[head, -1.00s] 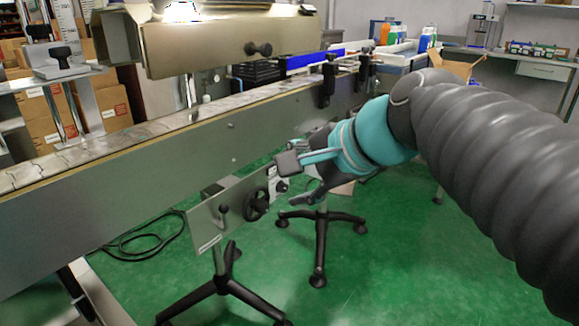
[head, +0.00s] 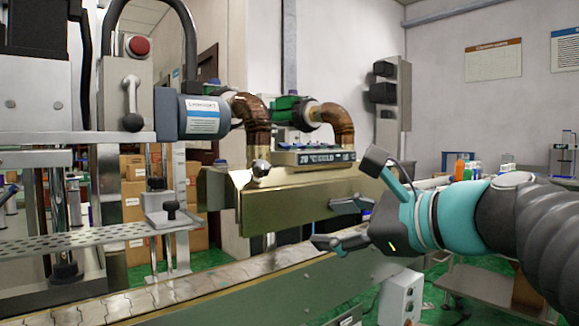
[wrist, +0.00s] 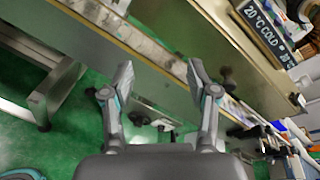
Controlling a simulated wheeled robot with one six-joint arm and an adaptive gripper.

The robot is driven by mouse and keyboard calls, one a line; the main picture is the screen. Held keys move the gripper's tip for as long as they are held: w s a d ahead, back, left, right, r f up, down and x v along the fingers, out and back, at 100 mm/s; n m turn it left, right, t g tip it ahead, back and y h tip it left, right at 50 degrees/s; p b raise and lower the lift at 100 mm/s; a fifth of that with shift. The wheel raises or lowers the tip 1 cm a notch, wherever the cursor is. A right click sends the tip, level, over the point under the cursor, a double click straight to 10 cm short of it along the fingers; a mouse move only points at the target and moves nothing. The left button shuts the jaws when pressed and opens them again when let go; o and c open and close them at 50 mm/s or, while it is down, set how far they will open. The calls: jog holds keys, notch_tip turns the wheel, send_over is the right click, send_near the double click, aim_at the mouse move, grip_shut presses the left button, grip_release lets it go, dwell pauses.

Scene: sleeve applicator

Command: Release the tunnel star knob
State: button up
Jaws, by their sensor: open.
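The shrink tunnel (head: 285,200) is a brass-coloured box above the conveyor in the head view. Its front panel also shows in the wrist view (wrist: 190,35). A dark knob (wrist: 228,78), probably the tunnel star knob, shows at the panel beside my right-hand finger in the wrist view. I cannot make out the star knob in the head view, where my gripper covers part of the panel's right end. My gripper (head: 325,222) is open, its fingers spread in front of the tunnel's lower right. In the wrist view, nothing is between the fingertips (wrist: 160,76).
The conveyor (head: 220,290) runs below the tunnel. Brown ducts (head: 255,125) and a display (head: 315,157) sit on top. A post with a red button (head: 138,46) stands at left. A grey control box (head: 400,298) is below my gripper.

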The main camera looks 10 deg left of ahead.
aim_at(265, 168)
notch_tip(265, 168, up, 7)
jog(key=a+m+y, duration=0.1)
jog(key=m+y, duration=0.2)
jog(key=m, duration=0.2)
jog(key=shift+m+t, duration=0.4)
jog(key=shift+m, duration=0.2)
jog(key=p+x, duration=0.1)
jog(key=x, duration=1.2)
jog(key=shift+a+f, duration=0.1)
jog(key=shift+a, duration=0.2)
grip_shut()
